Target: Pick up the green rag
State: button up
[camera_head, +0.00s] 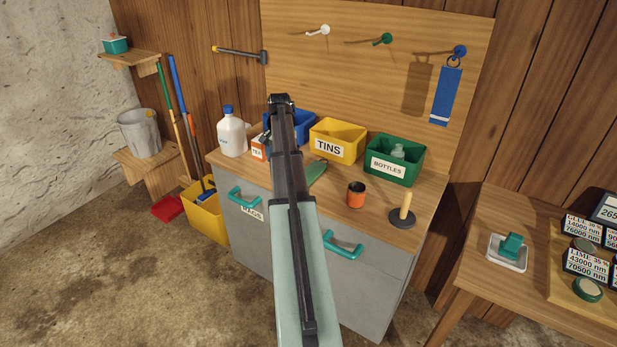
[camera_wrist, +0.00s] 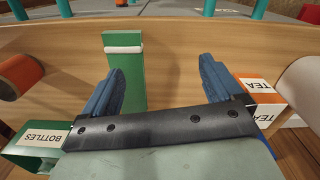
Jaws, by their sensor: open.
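The green rag (camera_wrist: 122,52) lies flat on the wooden worktop in the wrist view, a strip with a white band near its far end. A part of it also shows in the head view (camera_head: 317,172), just right of my arm. My gripper (camera_wrist: 161,66) is open and empty, its two blue-grey fingers apart. The rag is left of the middle between the fingers. Whether a finger touches it, I cannot tell. In the head view my arm hides the gripper.
A yellow TINS bin (camera_head: 338,141), a green BOTTLES bin (camera_head: 394,160) and a blue bin (camera_head: 305,124) line the worktop's back. An orange cup (camera_head: 356,195) and a plunger-like tool (camera_head: 404,211) stand right.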

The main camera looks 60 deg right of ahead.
notch_tip(320, 180, up, 5)
jog(key=m, duration=0.2)
send_over(308, 173)
jog(key=f, duration=0.8)
jog(key=shift+s+d, duration=0.1)
jog(key=shift+d, duration=0.1)
jog(key=shift+a+f, duration=0.2)
jog(key=shift+f, duration=2.5)
jog(key=c, duration=1.2)
jog(key=shift+c, duration=0.2)
jog(key=shift+r, duration=0.15)
